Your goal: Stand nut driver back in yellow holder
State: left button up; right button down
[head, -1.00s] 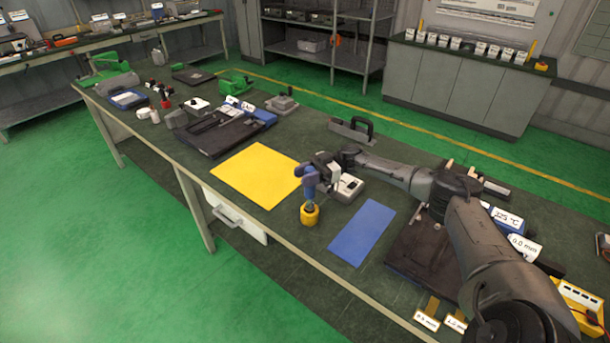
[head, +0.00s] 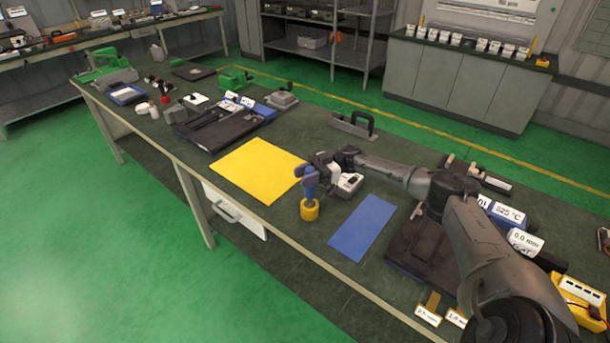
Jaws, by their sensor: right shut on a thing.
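The blue-handled nut driver (head: 309,182) stands upright, its handle above the yellow holder (head: 309,210). Its lower end is inside or right at the mouth of the holder; how deep it sits I cannot tell. My right gripper (head: 314,173) comes in from the right and is shut on the nut driver's handle; the fingertips are small and partly hidden in this view. My left gripper is not in view.
A yellow mat (head: 258,170) lies left of the holder and a blue mat (head: 361,227) to its right. A black-handled tool (head: 352,124) stands behind. A dark tray (head: 410,262) lies under my right arm. The table's front edge is near the holder.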

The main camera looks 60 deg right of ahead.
aim_at(310, 189)
jog(key=shift+f, duration=0.3)
jog(key=shift+f+b, duration=0.65)
jog(key=shift+f, duration=0.6)
jog(key=c, duration=0.7)
grip_release()
jog(key=shift+o, duration=0.2)
